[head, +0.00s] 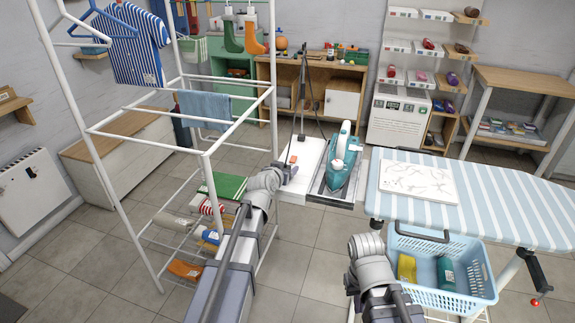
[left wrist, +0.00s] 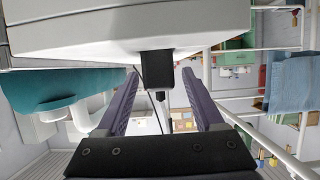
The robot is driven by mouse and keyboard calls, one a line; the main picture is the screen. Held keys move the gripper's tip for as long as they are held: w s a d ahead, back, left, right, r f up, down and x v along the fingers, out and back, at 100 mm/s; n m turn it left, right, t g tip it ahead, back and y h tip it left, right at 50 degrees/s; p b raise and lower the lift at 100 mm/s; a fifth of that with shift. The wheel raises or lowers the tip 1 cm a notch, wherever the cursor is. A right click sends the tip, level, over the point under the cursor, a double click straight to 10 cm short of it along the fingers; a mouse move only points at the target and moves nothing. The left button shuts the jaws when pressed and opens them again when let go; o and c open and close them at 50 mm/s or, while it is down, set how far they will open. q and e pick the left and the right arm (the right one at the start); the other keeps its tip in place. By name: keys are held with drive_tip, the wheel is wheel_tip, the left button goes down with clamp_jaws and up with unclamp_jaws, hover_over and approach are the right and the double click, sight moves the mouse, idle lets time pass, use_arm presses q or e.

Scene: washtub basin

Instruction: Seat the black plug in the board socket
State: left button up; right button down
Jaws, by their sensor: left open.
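The white board (head: 305,158) stands beside the iron, with a small orange-red patch (head: 293,160) on top. My left gripper (head: 290,170) is at the board's near left edge in the head view; its fingers are hard to make out there. In the left wrist view the left gripper (left wrist: 160,75) is open. A black block (left wrist: 157,68), apparently the plug, lies between its fingertips with gaps on both sides, against the white surface. A thin dark cord shows near it. I cannot tell whether it touches a socket. My right wrist (head: 368,248) shows low right, its jaws hidden.
A teal iron (head: 343,165) stands right of the board, beside the striped ironing board (head: 500,210). A blue basket (head: 455,295) with a yellow and a green item sits below it. A white drying rack (head: 210,165) flanks my left arm. Open floor lies between my arms.

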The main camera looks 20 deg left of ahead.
use_arm(q)
drive_tip(key=p+v, duration=0.3)
drive_tip(key=v, duration=0.6)
drive_tip(key=s+d+f+m+g+h, duration=0.25)
drive_tip(key=s+d+f+g, duration=0.55)
drive_tip(key=d, duration=0.6)
drive_tip(key=s+d+f+g+y, duration=0.1)
drive_tip(key=s+f+g+y, duration=0.1)
drive_tip(key=s, duration=0.6)
drive_tip(key=s+d+f+g+y, duration=0.2)
drive_tip(key=s+f+g, duration=0.1)
drive_tip(key=s, duration=0.6)
drive_tip(key=shift+s+f+m+g, duration=0.2)
drive_tip(key=shift+m+g, duration=0.25)
drive_tip(key=shift+g, duration=0.05)
drive_tip(key=shift+r, duration=0.1)
wheel_tip(320, 180, up, 11)
drive_tip(key=p, duration=1.1)
drive_tip(key=shift+r, duration=0.2)
drive_tip(key=shift+o, duration=0.3)
